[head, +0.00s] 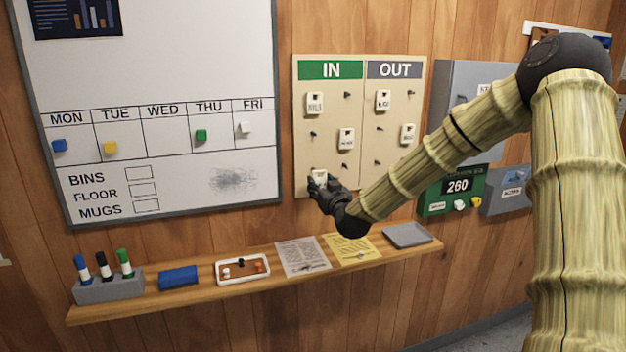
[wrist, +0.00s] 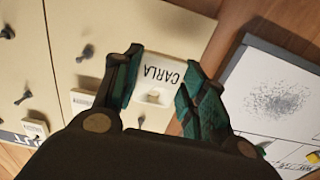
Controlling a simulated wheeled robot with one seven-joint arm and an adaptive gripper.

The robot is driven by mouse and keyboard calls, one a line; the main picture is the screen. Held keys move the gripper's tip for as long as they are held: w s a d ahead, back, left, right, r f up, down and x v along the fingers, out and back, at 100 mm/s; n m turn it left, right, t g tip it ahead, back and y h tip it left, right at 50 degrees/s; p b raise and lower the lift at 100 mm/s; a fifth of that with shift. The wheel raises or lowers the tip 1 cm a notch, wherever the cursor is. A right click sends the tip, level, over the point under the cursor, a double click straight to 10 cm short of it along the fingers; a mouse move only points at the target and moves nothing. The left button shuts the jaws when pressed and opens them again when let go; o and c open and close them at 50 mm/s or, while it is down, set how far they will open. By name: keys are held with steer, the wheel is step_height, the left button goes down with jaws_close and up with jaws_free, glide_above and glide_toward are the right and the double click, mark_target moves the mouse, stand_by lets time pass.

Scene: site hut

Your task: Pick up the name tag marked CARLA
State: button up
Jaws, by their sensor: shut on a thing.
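The white name tag marked CARLA (wrist: 163,73) is between my gripper's two fingers in the wrist view, and its lettering is readable there. In the head view my gripper (head: 322,184) is at the lower left of the IN/OUT board (head: 333,158), in the IN column. The tag (head: 320,173) shows as a small white patch at the fingertips. My gripper (wrist: 160,84) is shut on the tag, with a finger at either side. I cannot tell whether the tag is still on its peg.
Other white tags hang on the board, such as one in the IN column (head: 315,103) and one in the OUT column (head: 383,100). A wooden shelf (head: 200,290) below holds a marker holder, a blue eraser, a tray and papers. A whiteboard (head: 160,70) is at the left.

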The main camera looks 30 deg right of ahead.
steer(key=shift+v, duration=1.3)
